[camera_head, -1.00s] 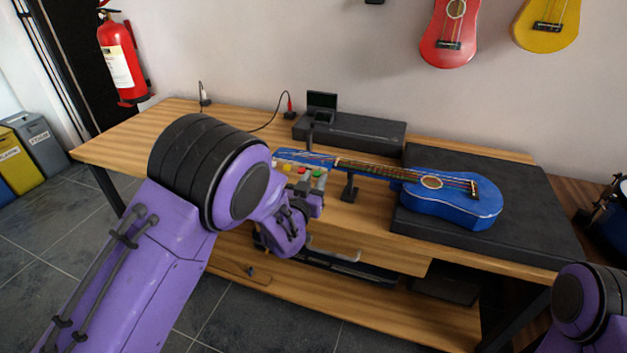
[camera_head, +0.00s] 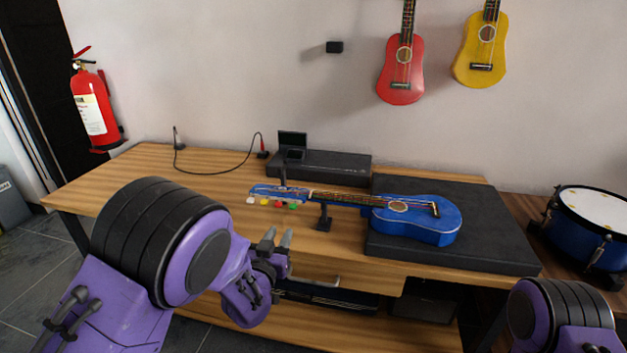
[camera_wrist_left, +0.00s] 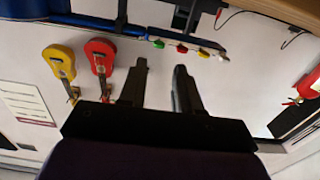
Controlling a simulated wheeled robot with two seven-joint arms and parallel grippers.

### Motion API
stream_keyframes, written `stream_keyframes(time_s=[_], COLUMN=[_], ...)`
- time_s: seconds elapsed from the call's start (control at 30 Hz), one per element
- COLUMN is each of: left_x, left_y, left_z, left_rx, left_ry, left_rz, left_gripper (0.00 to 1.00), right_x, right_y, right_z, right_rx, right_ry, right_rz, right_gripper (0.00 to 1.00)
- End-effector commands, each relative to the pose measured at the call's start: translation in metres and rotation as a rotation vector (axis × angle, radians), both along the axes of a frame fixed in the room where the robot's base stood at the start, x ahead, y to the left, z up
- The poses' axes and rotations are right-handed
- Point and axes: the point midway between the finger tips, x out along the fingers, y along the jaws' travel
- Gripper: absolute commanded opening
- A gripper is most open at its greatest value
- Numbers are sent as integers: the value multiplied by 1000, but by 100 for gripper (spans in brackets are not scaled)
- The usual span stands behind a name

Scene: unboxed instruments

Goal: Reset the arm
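My left arm comes in from the left in the head view. Its gripper (camera_head: 277,241) is just off the front edge of the workbench, with the two fingertips pointing up. In the left wrist view the gripper (camera_wrist_left: 160,75) has its fingers apart with nothing between them. My right arm shows only as a purple and black link at the lower right of the head view; its gripper is out of the picture. A blue ukulele (camera_head: 418,222) lies on the bench, its body on a black mat (camera_head: 490,225) and its neck on a small black stand (camera_head: 324,220).
The wooden bench (camera_head: 110,185) holds a black case (camera_head: 335,167) and a cable at the back. A red ukulele (camera_head: 400,75) and a yellow ukulele (camera_head: 480,55) hang on the wall. A blue drum (camera_head: 580,235) stands at right, a fire extinguisher (camera_head: 92,110) at left.

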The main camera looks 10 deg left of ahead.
Motion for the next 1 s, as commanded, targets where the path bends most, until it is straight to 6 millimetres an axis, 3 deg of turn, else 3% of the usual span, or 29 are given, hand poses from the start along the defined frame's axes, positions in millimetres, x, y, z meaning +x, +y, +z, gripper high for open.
stream_keyframes(time_s=[0.07, 0.17, 0.27, 0.4, 0.5, 0.63, 0.7, 0.8, 1.0], left_x=[-16, -56, -116, -218, -296, -375, -400, -416, -416], left_y=[13, 45, 75, 106, 121, 131, 133, 133, 133], left_z=[-22, -78, -143, -216, -251, -274, -281, -287, -288], left_rx=[-35, -95, -150, -203, -219, -220, -219, -216, -214], left_ry=[82, 252, 455, 730, 914, 1089, 1143, 1177, 1179], left_rz=[40, 135, 246, 405, 509, 602, 629, 643, 641], left_gripper=[33, 33, 33, 33, 33, 33, 33, 33, 33], right_x=[0, 0, 0, 0, 0, 0, 0, 0, 0], right_y=[0, 0, 0, 0, 0, 0, 0, 0, 0], right_z=[0, 0, 1, 2, 2, 3, 3, 3, 3], right_rx=[0, 0, 0, 0, 0, 0, 0, 0, 0], right_ry=[0, 0, 0, 0, 0, 0, 0, 0, 0], right_rz=[0, 0, 0, 0, 0, 0, 0, 0, 0], right_gripper=[43, 43, 43, 43, 43, 43, 43, 43, 43])
